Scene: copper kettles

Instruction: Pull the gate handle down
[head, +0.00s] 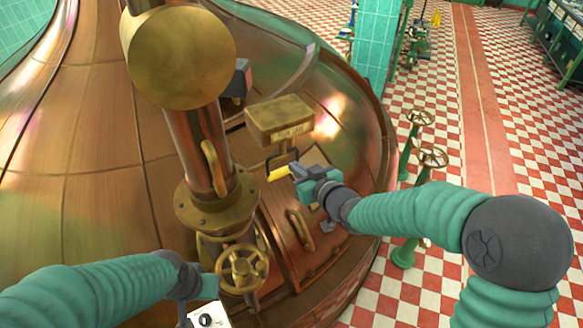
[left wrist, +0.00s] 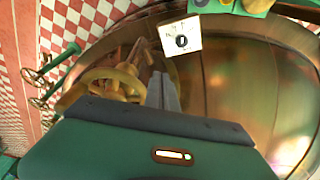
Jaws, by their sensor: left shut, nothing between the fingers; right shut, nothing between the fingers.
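The gate handle (head: 279,174) is a short yellow grip on a dark bracket below a brass box (head: 279,118) with a lettered plate, on the copper kettle. My right gripper (head: 297,171) is shut and empty, its fingertips at the right end of the yellow grip. I cannot tell whether they touch it. My left gripper (left wrist: 163,92) is shut and empty in the left wrist view. In the head view its wrist is low, left of the brass handwheel (head: 242,268), and its fingertips are hard to make out.
The copper kettle (head: 90,130) fills the left and middle. A thick brass-capped pipe (head: 182,57) rises left of the box. A white plate with a black knob (head: 208,318) is by my left wrist. Green valve stands (head: 404,253) are on the checkered floor at right.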

